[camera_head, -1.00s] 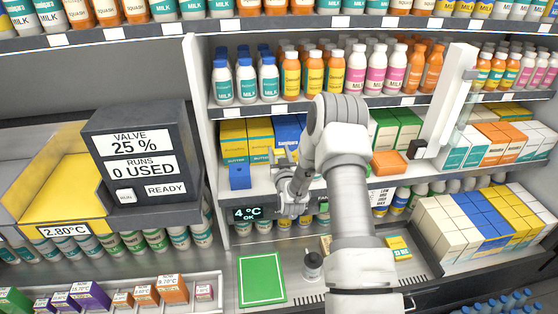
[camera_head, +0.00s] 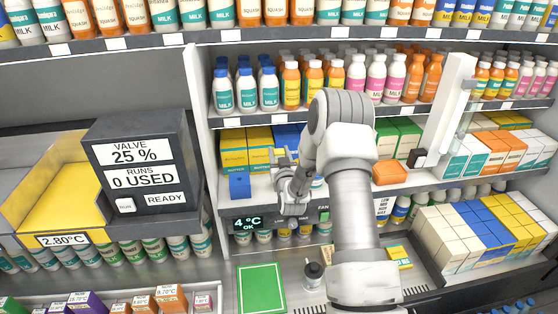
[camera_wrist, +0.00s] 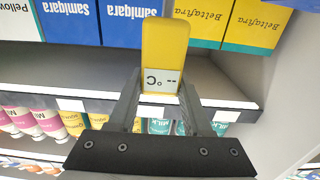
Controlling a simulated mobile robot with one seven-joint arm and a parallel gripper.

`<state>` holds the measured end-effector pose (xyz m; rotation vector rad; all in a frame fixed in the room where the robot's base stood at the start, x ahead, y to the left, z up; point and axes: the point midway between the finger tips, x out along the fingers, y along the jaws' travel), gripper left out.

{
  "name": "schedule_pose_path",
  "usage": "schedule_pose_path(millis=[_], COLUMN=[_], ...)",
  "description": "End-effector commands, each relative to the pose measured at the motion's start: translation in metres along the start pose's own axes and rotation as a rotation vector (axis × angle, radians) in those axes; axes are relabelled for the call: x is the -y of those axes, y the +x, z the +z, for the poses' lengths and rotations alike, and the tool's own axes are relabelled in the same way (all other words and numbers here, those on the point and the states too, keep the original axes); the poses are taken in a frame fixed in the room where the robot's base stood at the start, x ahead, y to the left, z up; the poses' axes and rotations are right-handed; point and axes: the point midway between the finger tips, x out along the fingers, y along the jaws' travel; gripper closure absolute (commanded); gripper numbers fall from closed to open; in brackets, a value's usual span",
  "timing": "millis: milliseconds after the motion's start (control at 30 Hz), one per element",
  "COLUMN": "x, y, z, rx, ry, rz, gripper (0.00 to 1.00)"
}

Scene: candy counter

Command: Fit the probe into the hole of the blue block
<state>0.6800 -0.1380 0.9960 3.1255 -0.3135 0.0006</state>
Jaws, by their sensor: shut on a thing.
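My gripper (camera_wrist: 160,105) is shut on the yellow probe (camera_wrist: 163,50), which has a small display reading "-- °C". The probe sticks out beyond the fingers in the wrist view. In the head view my gripper (camera_head: 285,160) is in front of the middle shelf, to the right of and a little above the blue block (camera_head: 239,186). The probe is hard to make out there. The blue block stands at the shelf's front edge, apart from the gripper. Its hole is too small to make out, and I cannot find the block in the wrist view.
Yellow butter boxes (camera_head: 233,146) stand behind the block. An orange box (camera_head: 389,172) is on the same shelf to the right of my arm. A fridge display (camera_head: 247,223) reads 4 °C OK. Below are a green mat (camera_head: 261,288) and a dark-topped bottle (camera_head: 313,276).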

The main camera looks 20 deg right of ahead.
Motion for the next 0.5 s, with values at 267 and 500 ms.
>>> schedule_pose_path(millis=[267, 500], x=[0.000, 0.003], y=[0.000, 0.001], z=[-0.040, -0.060], rx=[-0.003, -0.002], ry=[0.000, -0.001], rz=[0.000, -0.001], gripper=[1.00, 1.00])
